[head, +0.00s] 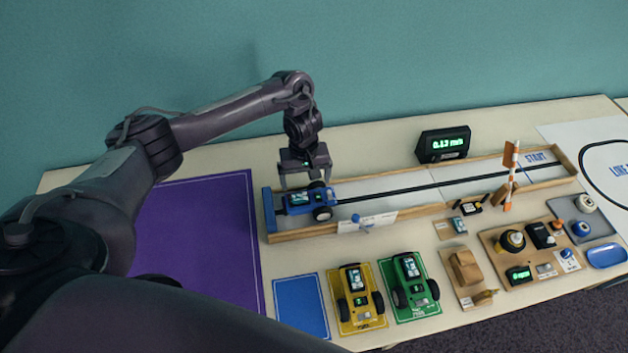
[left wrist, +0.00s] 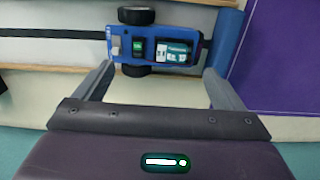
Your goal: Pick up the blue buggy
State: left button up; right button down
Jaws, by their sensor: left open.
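The blue buggy (head: 302,201) stands at the left end of the walled track, close to the blue end block (head: 268,211). It has black wheels and a teal-and-white part on top. My left gripper (head: 303,184) is open and points down just above the buggy, toward its rear side in the head view. In the left wrist view the blue buggy (left wrist: 158,47) lies across the picture, beyond the tips of my open left gripper (left wrist: 158,78). Nothing is between the fingers that I can see. My right gripper is not in view.
Wooden rails (head: 400,216) border the track. A speed display (head: 443,145) stands behind it. A yellow buggy (head: 357,293) and a green buggy (head: 410,281) stand on cards in front, beside an empty blue card (head: 301,306). A purple mat (head: 200,235) lies left, mostly clear.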

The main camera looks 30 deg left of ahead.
aim_at(305, 196)
pick_arm(q)
jog(key=shift+w+a, duration=0.1)
jog(key=shift+a, duration=0.05)
jog(key=shift+f, duration=1.2)
notch_tip(305, 196, down, 4)
jog(key=shift+f+p, duration=0.25)
jog(key=shift+p, duration=0.35)
jog(key=shift+a+f, duration=0.1)
jog(key=shift+f, duration=0.2)
jog(key=shift+r, duration=0.1)
jog(key=c, duration=0.5)
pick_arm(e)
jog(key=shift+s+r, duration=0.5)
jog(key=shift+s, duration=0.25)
